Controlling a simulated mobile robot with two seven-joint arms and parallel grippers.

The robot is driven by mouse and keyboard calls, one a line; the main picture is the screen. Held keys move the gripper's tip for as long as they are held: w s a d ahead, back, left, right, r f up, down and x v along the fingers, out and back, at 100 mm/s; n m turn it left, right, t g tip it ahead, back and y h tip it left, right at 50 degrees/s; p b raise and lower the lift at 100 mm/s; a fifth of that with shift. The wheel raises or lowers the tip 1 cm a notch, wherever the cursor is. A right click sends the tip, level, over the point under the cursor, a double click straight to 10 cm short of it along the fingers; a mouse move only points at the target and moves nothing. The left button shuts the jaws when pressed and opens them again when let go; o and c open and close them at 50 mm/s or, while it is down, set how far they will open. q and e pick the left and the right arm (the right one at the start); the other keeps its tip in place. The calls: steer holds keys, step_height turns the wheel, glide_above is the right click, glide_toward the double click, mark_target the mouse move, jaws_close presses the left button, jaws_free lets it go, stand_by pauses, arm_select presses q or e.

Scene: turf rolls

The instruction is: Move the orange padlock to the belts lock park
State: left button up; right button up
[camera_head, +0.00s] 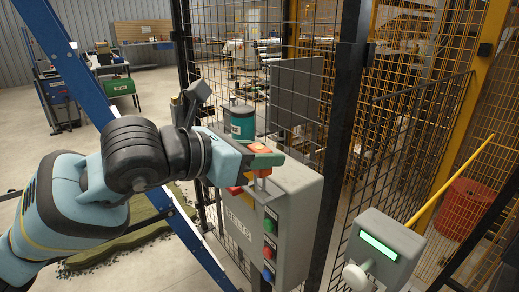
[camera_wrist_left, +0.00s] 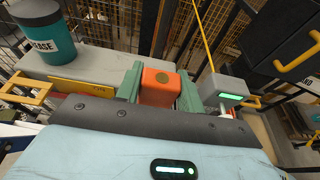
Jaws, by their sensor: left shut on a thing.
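The orange padlock (camera_wrist_left: 160,87) is held between the green fingers of my left gripper (camera_wrist_left: 160,90) in the left wrist view. In the head view the same gripper (camera_head: 264,160) is above the front top edge of a grey control box (camera_head: 295,207), with orange showing at its fingers. The box carries lettering that seems to read BELTS, and green, red and blue buttons on one side. The gripper hides part of the box top, and I cannot make out the lock park for certain. My right gripper is not in view.
A teal grease tin (camera_head: 243,122) stands on the box's far end. A grey unit with a lit green screen (camera_head: 383,246) is at the front right. Black mesh fencing (camera_head: 398,150) rises behind the box. A blue slanted rail (camera_head: 85,95) is on the left.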

mark_target(259, 174)
arm_select(q)
steer(key=shift+f, duration=0.45)
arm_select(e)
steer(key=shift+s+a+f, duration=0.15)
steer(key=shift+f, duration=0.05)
arm_select(q)
steer(key=shift+f+b, duration=0.35)
steer(key=shift+f, duration=0.55)
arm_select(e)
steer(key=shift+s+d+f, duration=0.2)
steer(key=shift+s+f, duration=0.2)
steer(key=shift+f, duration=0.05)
arm_select(q)
steer(key=shift+f, duration=0.6)
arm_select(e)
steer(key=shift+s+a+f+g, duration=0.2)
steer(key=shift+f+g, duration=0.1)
arm_select(q)
steer(key=o, duration=1)
steer(key=shift+o, duration=0.5)
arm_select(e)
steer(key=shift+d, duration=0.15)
arm_select(q)
steer(key=b+v, duration=0.1)
steer(key=v, duration=0.7)
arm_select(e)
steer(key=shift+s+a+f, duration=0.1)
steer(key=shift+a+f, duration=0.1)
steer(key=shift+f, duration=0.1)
